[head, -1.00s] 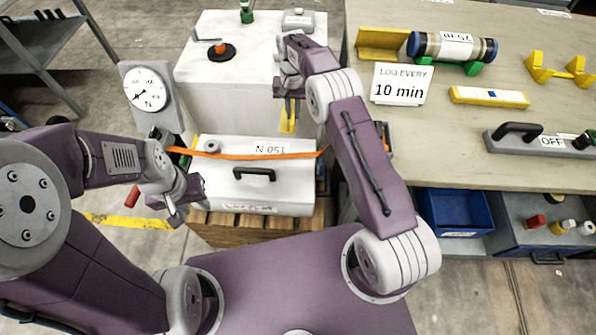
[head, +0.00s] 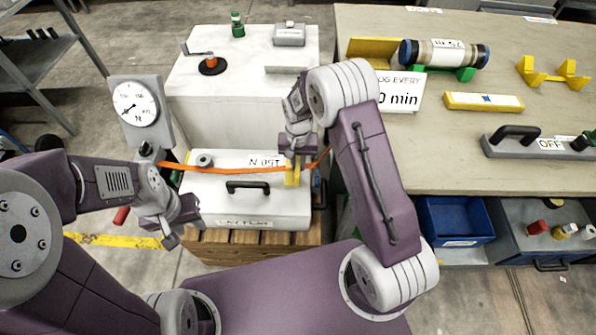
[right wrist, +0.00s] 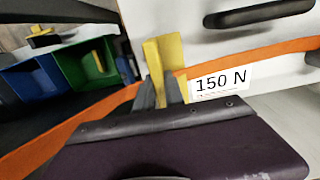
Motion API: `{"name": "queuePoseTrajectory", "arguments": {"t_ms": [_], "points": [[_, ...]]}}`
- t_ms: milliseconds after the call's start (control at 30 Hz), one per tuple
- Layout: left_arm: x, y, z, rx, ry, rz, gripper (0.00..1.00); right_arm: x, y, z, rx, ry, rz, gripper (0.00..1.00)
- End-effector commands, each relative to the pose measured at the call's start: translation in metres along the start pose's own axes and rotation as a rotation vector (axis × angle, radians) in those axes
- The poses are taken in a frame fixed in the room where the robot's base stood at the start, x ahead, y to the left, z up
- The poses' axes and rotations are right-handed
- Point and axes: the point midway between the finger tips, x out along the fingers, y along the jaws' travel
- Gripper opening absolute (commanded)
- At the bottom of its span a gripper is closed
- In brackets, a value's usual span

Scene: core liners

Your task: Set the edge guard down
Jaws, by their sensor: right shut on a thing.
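The edge guard (head: 292,176) is a small yellow angled piece. My right gripper (head: 296,160) is shut on it, above or at the right part of the white case's lid. In the right wrist view the edge guard (right wrist: 164,58) stands between the fingers, beside the 150 N label and in line with the orange strap (right wrist: 245,57). I cannot tell whether it touches the lid or strap. The strap (head: 225,168) runs across the white case (head: 270,207). My left gripper (head: 180,232) is empty, its fingers apart, left of the case.
The case sits on a wooden pallet (head: 230,245) and has a black handle (head: 248,186). A dial gauge (head: 137,104) stands at its left. A white block (head: 215,110) is behind it. The bench (head: 470,150) on the right holds several items, including another yellow angle (head: 368,48).

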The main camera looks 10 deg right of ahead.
Motion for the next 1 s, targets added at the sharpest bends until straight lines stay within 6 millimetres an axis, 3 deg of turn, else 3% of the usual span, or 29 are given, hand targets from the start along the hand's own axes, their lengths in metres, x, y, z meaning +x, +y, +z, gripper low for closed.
{"name": "queuePoseTrajectory", "arguments": {"t_ms": [100, 300, 667, 700, 767, 1000], "points": [[0.002, 0.0, 0.0, 0.0, 0.0, 0.0, 0.36, 0.006, 0.0, 0.0, 0.0, -0.002, 0.001, 0.0], [0.013, 0.0, 0.001, 0.0, 0.0, 0.0, 0.36, 0.04, 0.0, 0.001, 0.0, -0.003, 0.001, 0.0], [0.013, 0.0, 0.001, 0.0, 0.0, 0.0, 0.36, 0.044, 0.0, 0.0, 0.0, -0.002, 0.001, 0.0], [0.013, 0.0, 0.001, 0.0, 0.0, 0.0, 0.36, 0.043, 0.0, 0.0, 0.0, -0.001, 0.001, 0.22], [0.012, 0.0, 0.001, 0.0, 0.0, 0.0, 0.36, 0.043, 0.0, 0.0, 0.0, -0.001, 0.001, 0.36], [0.012, 0.0, 0.001, 0.0, 0.0, 0.0, 0.36, 0.043, 0.0, 0.0, 0.0, -0.002, 0.001, 0.36]]}}
